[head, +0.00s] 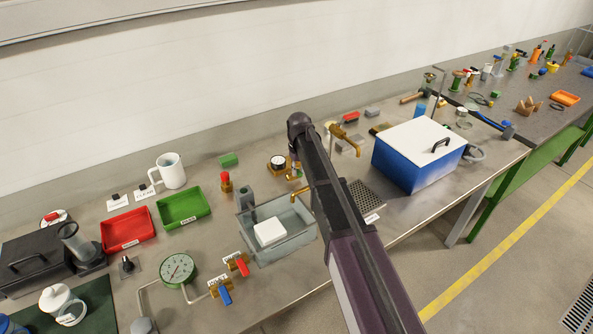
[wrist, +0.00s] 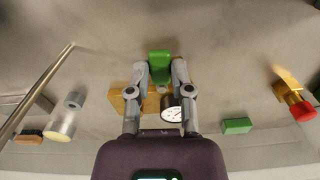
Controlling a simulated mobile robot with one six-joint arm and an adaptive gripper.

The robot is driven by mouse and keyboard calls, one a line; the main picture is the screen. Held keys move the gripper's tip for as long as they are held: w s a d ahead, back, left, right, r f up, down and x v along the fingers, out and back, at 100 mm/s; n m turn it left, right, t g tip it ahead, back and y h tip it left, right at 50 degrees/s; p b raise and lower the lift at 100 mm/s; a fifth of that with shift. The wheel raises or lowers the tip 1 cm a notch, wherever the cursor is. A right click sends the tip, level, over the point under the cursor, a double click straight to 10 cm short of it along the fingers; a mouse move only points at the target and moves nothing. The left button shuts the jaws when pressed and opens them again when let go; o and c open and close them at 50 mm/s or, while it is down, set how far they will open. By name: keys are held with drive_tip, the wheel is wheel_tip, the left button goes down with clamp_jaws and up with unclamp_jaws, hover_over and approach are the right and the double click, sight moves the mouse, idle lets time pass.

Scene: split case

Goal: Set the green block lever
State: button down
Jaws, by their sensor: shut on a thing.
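The green lever (wrist: 160,64) is between my gripper's fingertips in the wrist view. It sits by a brass body (wrist: 118,100), partly hidden by my fingers. A round white gauge (wrist: 172,114) is beside this body. My gripper (wrist: 160,76) is shut on the green lever, with one grey finger on each side. In the head view the gauge (head: 278,162) stands just left of my arm. There my arm hides the gripper, and the lever cannot be made out.
A loose green block (head: 229,159) and a red-topped brass fitting (head: 226,182) stand left of the gauge. A sink tray (head: 262,254) with a white block (head: 269,232) is in front. A blue box (head: 398,176) is right of my arm.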

drive_tip(key=shift+w+d+n, duration=0.1)
drive_tip(key=shift+d+n, duration=0.1)
drive_tip(key=shift+n, duration=0.3)
drive_tip(key=c, duration=0.5)
unclamp_jaws()
drive_tip(key=shift+a, duration=0.1)
